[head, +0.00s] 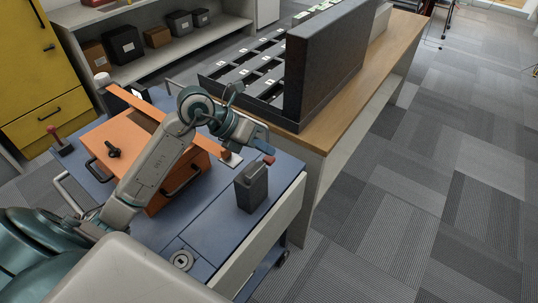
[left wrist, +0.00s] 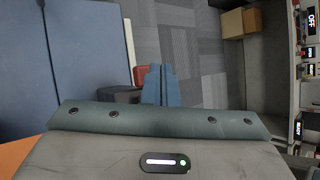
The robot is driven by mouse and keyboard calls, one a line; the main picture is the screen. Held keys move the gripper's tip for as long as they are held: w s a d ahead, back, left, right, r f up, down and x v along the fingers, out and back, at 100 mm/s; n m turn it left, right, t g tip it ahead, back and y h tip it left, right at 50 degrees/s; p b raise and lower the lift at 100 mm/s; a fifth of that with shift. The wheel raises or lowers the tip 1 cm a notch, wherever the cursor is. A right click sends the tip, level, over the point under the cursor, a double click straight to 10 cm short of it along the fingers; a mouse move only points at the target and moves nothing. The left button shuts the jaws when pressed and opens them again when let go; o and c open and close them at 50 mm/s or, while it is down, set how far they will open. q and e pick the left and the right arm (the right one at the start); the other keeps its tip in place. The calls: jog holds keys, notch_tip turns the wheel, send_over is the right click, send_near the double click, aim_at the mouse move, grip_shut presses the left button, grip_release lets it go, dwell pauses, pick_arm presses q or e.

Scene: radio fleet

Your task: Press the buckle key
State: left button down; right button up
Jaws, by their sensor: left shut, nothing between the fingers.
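A dark grey block (head: 251,188), which looks like the buckle, stands upright on the blue top of a cart. A small red piece (head: 269,160), which looks like its key, shows at the block's top edge just below my left gripper (head: 262,147). My left gripper is shut and empty. In the left wrist view, its blue fingers (left wrist: 158,85) are together, with the red piece (left wrist: 139,75) and the dark block (left wrist: 118,94) close on their left. I cannot tell whether the fingertips touch the red piece. My right gripper is not in view.
An orange box (head: 128,140) with dark handles sits on the cart behind my left arm. A wooden desk (head: 345,115) with a dark upright panel (head: 325,65) and rows of dark compartments stands beyond. The cart's front right top (head: 225,220) is clear.

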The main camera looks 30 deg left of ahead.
aim_at(264, 158)
pick_arm(q)
jog(key=shift+r, duration=0.25)
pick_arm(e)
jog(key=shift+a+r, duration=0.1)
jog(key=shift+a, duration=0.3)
